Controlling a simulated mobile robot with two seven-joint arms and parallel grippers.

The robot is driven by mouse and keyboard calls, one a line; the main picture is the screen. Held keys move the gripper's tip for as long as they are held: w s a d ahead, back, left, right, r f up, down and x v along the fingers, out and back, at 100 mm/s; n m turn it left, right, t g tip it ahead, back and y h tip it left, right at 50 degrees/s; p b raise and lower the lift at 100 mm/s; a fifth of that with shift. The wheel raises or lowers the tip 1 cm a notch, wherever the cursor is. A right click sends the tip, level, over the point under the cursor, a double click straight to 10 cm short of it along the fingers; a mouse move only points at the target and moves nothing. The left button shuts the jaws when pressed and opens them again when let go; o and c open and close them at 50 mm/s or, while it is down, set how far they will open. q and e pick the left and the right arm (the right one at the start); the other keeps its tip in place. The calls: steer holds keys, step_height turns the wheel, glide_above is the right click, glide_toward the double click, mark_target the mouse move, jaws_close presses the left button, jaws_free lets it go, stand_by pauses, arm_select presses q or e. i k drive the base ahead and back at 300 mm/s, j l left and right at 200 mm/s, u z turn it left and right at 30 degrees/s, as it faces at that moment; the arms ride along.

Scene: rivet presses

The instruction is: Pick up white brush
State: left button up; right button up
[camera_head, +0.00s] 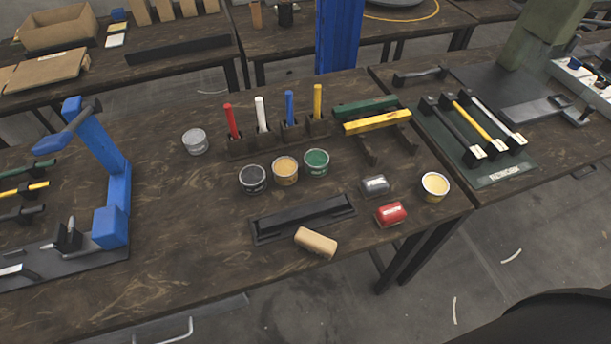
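The white brush (261,114) stands upright in a dark rack (250,146) toward the back middle of the table. Only its white handle shows; its lower end is hidden in the rack. A red handle (231,120) stands to its left, and a blue handle (289,107) and a yellow handle (318,101) stand to its right in the same row. Neither of my grippers is in view.
Open cans, including a grey one (195,141) and a black one (253,178), stand around the rack's front and left. A blue press frame (112,165) stands at the left. A black tray (302,218) and tan block (316,242) lie near the front edge.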

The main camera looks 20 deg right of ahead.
mark_target(258, 101)
steer(key=l+u, duration=0.15)
steer(key=u, duration=0.2)
steer(key=k+l+u, duration=0.1)
steer(key=u, duration=0.3)
steer(key=k+l+u, duration=0.1)
steer(key=u, duration=0.25)
